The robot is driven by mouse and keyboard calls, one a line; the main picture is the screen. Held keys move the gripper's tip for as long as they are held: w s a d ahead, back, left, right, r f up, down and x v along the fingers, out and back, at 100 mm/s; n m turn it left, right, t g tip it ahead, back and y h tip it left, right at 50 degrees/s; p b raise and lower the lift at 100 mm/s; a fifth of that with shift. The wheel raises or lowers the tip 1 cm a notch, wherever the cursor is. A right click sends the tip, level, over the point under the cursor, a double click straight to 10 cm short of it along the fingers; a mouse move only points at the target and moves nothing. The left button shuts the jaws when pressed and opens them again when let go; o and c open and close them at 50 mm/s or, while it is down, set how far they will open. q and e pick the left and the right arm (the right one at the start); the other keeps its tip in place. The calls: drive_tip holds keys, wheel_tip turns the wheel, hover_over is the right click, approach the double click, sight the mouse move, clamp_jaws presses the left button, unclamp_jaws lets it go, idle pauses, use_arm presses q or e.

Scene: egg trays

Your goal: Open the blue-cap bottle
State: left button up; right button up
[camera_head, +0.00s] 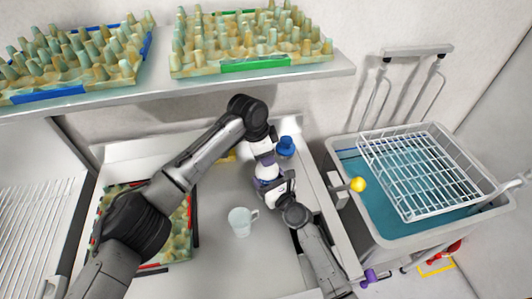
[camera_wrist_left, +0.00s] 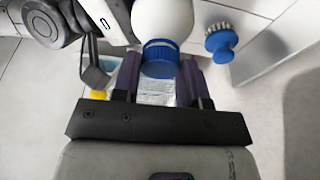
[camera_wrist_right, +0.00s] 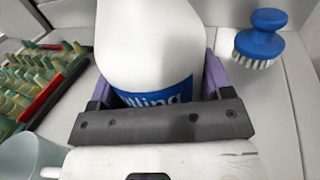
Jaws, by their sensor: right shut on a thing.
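A white bottle (camera_head: 267,172) with a blue label (camera_wrist_right: 165,98) is between my two grippers near the right side of the counter. My right gripper (camera_wrist_right: 158,85) is shut on its body, one purple finger on each side. The blue cap (camera_wrist_left: 160,56) shows in the left wrist view. My left gripper (camera_wrist_left: 160,80) points at the cap, with its purple fingers on either side of it; whether they touch it is unclear. In the head view my left gripper (camera_head: 265,157) hides most of the cap.
A blue brush (camera_head: 285,147) stands just right of the bottle. A translucent mug (camera_head: 240,222) stands to the left. An egg tray (camera_head: 192,215) lies behind my left arm. A sink (camera_head: 375,205) with a wire rack (camera_head: 415,165) is at right. A shelf (camera_head: 200,90) with egg trays runs above.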

use_arm(q)
drive_tip(key=c, duration=0.5)
drive_tip(key=n+t+y, duration=0.1)
drive_tip(key=n, duration=0.5)
drive_tip(key=shift+s, duration=0.1)
drive_tip(key=shift+c, duration=0.2)
drive_tip(key=shift+r, duration=0.15)
drive_tip(key=shift+r, duration=0.95)
drive_tip(key=shift+r, duration=2.05)
use_arm(e)
drive_tip(key=o, duration=1.4)
drive_tip(key=shift+c, duration=0.2)
use_arm(q)
drive_tip(key=shift+d+r, duration=0.1)
drive_tip(key=shift+r, duration=0.05)
use_arm(e)
drive_tip(key=o, duration=0.4)
